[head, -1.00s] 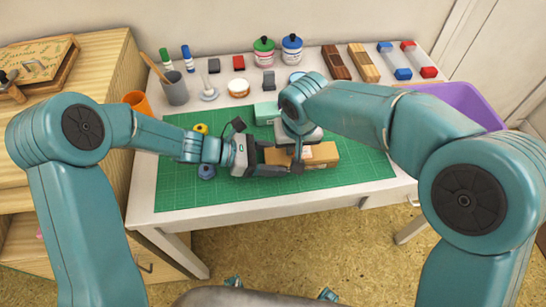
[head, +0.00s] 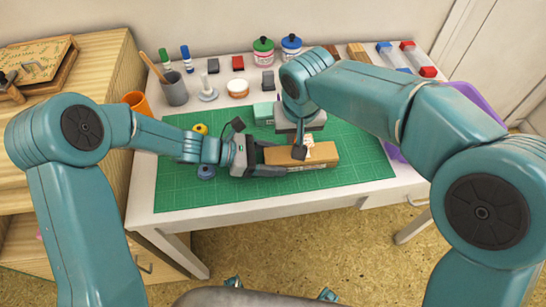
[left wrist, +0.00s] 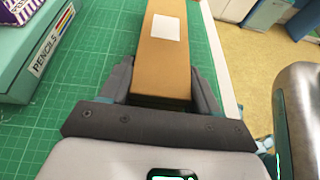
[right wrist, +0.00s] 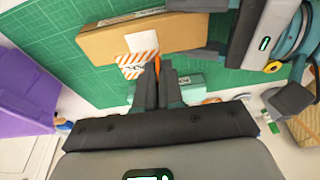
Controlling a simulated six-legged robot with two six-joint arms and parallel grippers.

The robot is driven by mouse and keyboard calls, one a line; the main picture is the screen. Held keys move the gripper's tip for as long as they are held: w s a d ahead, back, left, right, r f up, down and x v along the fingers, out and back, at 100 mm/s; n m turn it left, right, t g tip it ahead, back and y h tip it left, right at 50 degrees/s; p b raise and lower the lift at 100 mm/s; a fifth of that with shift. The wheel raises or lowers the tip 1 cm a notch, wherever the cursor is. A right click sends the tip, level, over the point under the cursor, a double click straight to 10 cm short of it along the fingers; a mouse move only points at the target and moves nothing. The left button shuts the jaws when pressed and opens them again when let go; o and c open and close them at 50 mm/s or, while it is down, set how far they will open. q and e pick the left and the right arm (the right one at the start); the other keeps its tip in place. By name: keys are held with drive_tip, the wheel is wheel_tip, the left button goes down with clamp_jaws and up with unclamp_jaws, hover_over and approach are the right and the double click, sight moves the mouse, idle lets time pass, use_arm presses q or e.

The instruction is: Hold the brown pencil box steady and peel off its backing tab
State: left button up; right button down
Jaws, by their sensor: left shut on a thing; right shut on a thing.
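The brown pencil box (head: 325,158) lies on the green mat, with a white square patch on its top (left wrist: 168,27). My left gripper (head: 268,157) is shut around the box's left end, a finger on each long side, also in the left wrist view (left wrist: 163,78). My right gripper (right wrist: 158,72) is shut on the orange-and-white striped backing tab (right wrist: 131,66). The tab also shows in the head view (head: 309,143), over the box. In the left wrist view the patch is bare and no tab shows on it, so the tab appears lifted clear.
A teal box marked PENCILS (left wrist: 38,50) sits on the green mat (head: 350,183) behind the brown box. A purple bin (right wrist: 25,105) stands at the table's right side. Cups, markers, jars and stamp blocks line the back. The mat's front is clear.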

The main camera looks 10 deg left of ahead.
drive_tip(key=shift+r, duration=0.5)
use_arm(q)
drive_tip(key=o, duration=1.1)
